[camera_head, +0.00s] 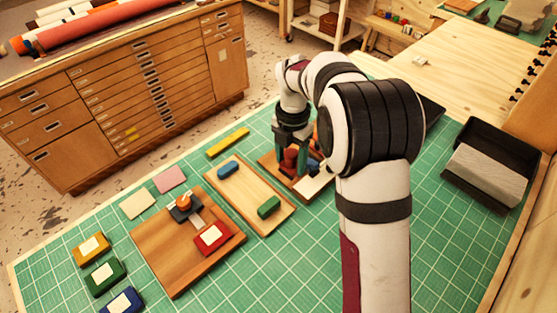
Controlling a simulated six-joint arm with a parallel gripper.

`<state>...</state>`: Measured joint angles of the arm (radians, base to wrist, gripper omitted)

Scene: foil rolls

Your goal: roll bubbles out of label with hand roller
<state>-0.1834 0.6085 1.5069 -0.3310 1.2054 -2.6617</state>
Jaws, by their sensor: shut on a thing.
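My gripper (291,160) points down over a brown board (270,162) near the middle of the green mat. It is shut on a dark red thing, which looks like the hand roller's handle (290,157). The roller's lower part is mostly hidden by the fingers, and I cannot tell whether it touches the board. A white label-like patch (316,187) lies on the board, right of and nearer than the gripper. A small blue thing (313,166) shows beside the gripper. My arm hides the board's right part.
A wooden tray (238,197) with blue and green blocks lies left of the gripper. Further left, another board (160,255) holds an orange-knobbed tool (184,205) and a red block (213,237). A black tray (487,165) stands right.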

